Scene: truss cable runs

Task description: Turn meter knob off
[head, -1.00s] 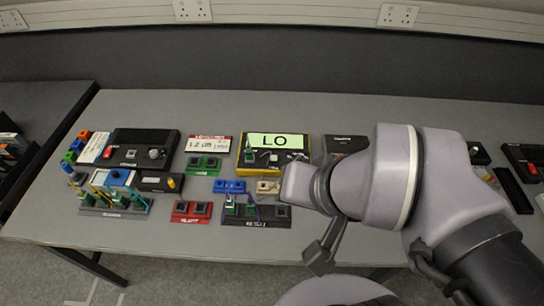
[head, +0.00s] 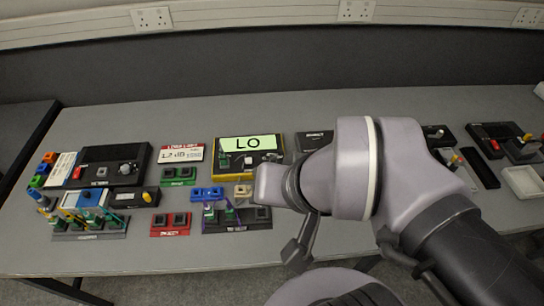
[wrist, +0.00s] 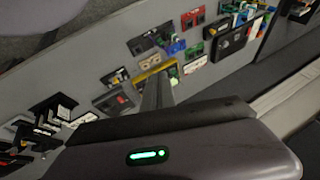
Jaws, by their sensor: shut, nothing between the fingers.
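The yellow-edged meter (head: 216,165) lies on the table near the middle of the head view, left of my wrist. Its pale green display (head: 248,143) reads "LO". Small dark parts sit below the display, too small to tell the knob or its setting. In the wrist view the meter's yellow edge (wrist: 154,70) shows just beyond my fingertips, partly covered by them. My gripper (wrist: 158,88) is shut and empty. In the head view its dark fingers (head: 298,250) hang below the wrist, and I see no contact with the meter.
Green (head: 180,177), blue (head: 207,194) and red (head: 171,223) socket blocks lie left of and in front of the meter. A black box with a knob (head: 113,165) and cabled boards stand further left. A white tray (head: 523,183) is at far right. The table's back strip is clear.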

